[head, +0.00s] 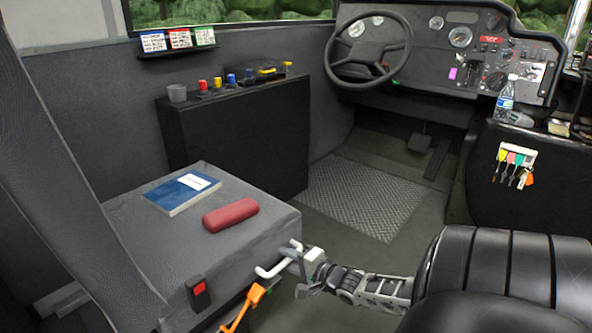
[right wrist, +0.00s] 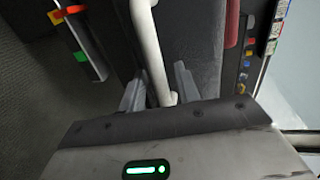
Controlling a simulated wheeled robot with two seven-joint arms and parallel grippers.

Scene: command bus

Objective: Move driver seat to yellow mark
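The driver seat (head: 255,222) is grey, with a tall backrest (head: 60,190) at the left; its cushion shows in the head view. A white bent bar (head: 270,269) sticks out at its front right edge. My right gripper (head: 296,257) is at this bar. In the right wrist view its fingers (right wrist: 160,85) stand on either side of the white bar (right wrist: 145,40), with a narrow dark gap on the right side, so they look open around it. My left gripper is out of view.
A blue book (head: 183,192) and a red case (head: 231,215) lie on the cushion. An orange lever (head: 247,302) stands beside the seat's right side. The steering wheel (head: 368,48) and dashboard are ahead. Open floor (head: 365,195) lies between seat and pedals.

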